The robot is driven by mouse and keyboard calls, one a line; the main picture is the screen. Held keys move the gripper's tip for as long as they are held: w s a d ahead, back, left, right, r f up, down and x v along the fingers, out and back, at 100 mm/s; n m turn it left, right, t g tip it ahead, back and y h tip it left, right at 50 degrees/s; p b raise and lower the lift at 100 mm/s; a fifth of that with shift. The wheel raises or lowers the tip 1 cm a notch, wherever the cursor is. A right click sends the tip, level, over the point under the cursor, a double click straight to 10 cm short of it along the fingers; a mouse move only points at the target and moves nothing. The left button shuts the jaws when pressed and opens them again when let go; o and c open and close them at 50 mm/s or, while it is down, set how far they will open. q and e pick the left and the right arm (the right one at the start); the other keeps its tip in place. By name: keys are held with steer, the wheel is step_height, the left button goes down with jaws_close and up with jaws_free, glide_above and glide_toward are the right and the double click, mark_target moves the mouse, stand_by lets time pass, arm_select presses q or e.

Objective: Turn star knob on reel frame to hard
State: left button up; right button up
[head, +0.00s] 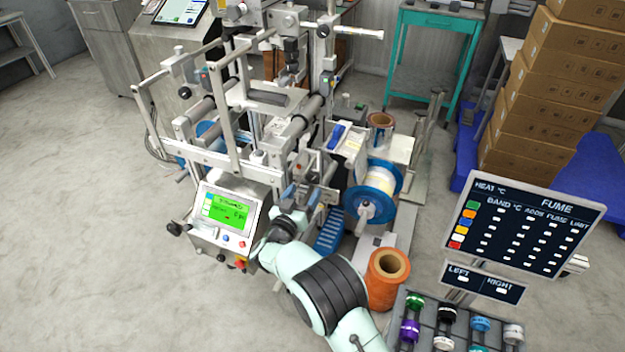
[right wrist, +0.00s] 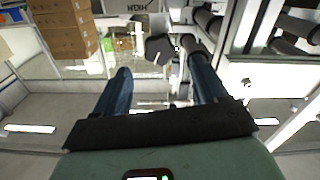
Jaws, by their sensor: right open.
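The reel frame (head: 228,125) is a grey metal machine of posts, rollers and plates in the middle of the head view. In the right wrist view a dark, lobed knob (right wrist: 160,49), which looks like the star knob, sits beyond the fingertips, nearer the right-hand finger. I cannot tell whether that finger touches it. My right gripper (right wrist: 162,78) has blue fingers spread apart, with nothing seen held between them. In the head view my right gripper (head: 299,194) is at the front of the frame, and I cannot make out the knob there. My left gripper is not in view.
A control box with a green screen (head: 226,209) stands left of my right gripper. A blue-rimmed film reel (head: 389,178) and an orange roll (head: 385,290) are to the right. A dark sign board (head: 540,205) and stacked cartons (head: 550,80) stand further right. Open floor lies left.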

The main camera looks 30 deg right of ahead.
mark_target(312, 179)
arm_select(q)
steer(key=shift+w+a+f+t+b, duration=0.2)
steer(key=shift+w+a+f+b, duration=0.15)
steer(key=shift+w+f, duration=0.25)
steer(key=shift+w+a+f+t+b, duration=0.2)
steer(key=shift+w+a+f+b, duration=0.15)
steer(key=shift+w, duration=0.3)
arm_select(e)
steer(key=x, duration=0.7)
steer(key=shift+w+d, duration=0.2)
steer(key=shift+d, duration=0.05)
steer(key=c, duration=1)
steer(key=shift+f, duration=0.1)
steer(key=shift+c, duration=0.2)
